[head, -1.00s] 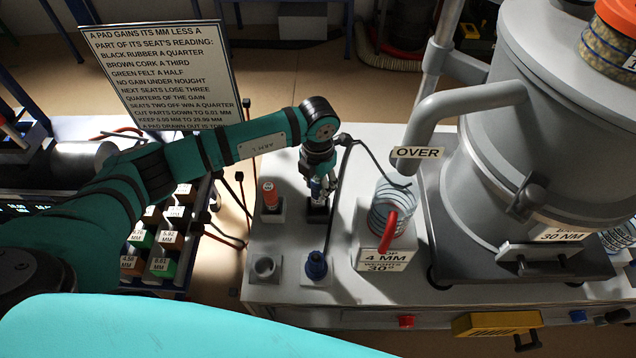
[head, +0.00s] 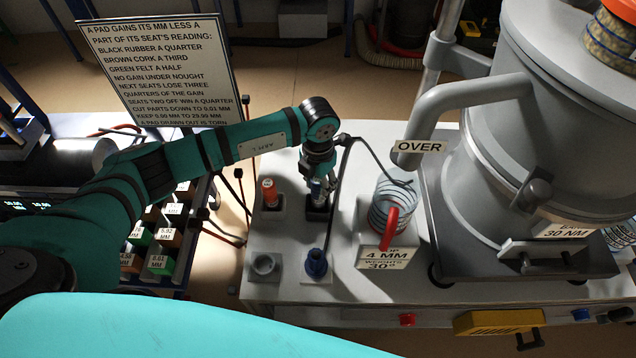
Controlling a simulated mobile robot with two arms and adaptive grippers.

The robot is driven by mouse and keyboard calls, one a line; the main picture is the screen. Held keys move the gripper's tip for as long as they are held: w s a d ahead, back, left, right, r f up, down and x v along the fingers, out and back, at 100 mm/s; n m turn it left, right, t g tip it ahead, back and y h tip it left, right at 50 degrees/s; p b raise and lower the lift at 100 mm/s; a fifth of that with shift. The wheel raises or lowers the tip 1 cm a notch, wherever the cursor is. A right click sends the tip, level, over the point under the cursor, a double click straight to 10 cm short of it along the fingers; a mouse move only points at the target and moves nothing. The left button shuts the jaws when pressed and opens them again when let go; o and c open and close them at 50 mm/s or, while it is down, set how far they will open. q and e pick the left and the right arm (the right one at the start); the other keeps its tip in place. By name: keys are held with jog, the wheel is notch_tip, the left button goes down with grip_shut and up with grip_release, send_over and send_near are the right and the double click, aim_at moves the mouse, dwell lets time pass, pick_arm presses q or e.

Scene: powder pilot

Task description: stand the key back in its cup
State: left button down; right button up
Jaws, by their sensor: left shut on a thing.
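My left gripper (head: 319,187) points down over the small dark square cup (head: 318,213) on the white bench top. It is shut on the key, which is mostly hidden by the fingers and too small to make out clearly. The fingertips are right at the mouth of the cup. I cannot tell whether the key's lower end is inside it. My right gripper is not in view.
An orange-topped piece (head: 270,193) stands left of the cup, a grey ring holder (head: 265,265) and a blue knob (head: 316,263) in front.

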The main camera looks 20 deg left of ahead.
pick_arm(q)
jog(key=shift+f+b, duration=0.75)
jog(key=shift+f, duration=0.2)
jog(key=c, duration=0.8)
grip_release()
